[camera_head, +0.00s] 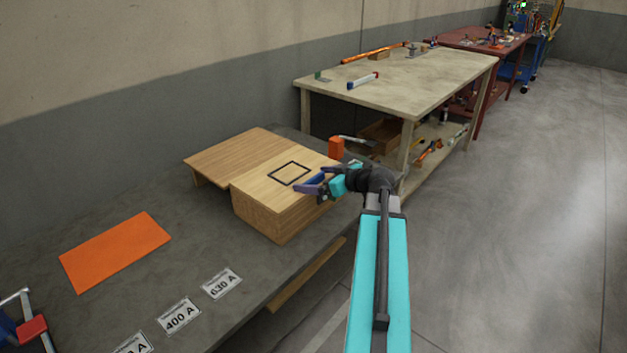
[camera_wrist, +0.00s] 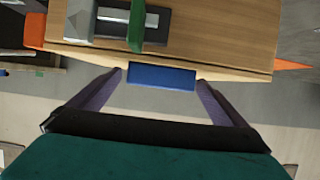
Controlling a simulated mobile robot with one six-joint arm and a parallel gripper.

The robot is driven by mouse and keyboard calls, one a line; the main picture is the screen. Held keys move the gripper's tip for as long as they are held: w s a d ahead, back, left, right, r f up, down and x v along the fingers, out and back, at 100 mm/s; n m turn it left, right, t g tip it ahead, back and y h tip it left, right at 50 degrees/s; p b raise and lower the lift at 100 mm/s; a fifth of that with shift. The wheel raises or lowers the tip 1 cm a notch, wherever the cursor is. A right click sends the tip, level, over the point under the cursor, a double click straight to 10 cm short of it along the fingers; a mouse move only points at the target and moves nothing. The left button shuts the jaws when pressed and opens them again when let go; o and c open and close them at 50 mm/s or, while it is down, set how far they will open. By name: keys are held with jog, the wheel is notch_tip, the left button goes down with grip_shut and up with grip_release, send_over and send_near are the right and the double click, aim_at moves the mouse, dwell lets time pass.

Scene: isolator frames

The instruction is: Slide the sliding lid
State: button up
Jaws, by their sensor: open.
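A wooden box (camera_head: 280,218) stands on the dark bench. Its pale top, which I take to be the sliding lid (camera_head: 262,178), carries a black square outline. A second wooden panel (camera_head: 223,155) extends behind it to the left. My gripper (camera_head: 322,184) is at the box's right end, open. In the wrist view a blue block (camera_wrist: 160,76) lies between the two fingers (camera_wrist: 160,82), against the edge of a wooden surface (camera_wrist: 225,35). It looks like a handle. I cannot tell whether the fingers touch it.
An orange mat (camera_head: 115,252) and white labels (camera_head: 180,314) lie on the bench (camera_head: 190,240). An orange block (camera_head: 336,147) is just behind my gripper. A grey part (camera_wrist: 115,20) with a green strip shows in the wrist view. A pale workbench (camera_head: 420,80) stands behind; the floor at right is clear.

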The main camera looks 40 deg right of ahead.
jog(key=shift+s+r, duration=0.1)
jog(key=shift+s, duration=0.05)
jog(key=v, duration=1.3)
jog(key=shift+s+b, duration=0.25)
jog(key=shift+b, duration=0.2)
jog(key=shift+s+d, duration=0.1)
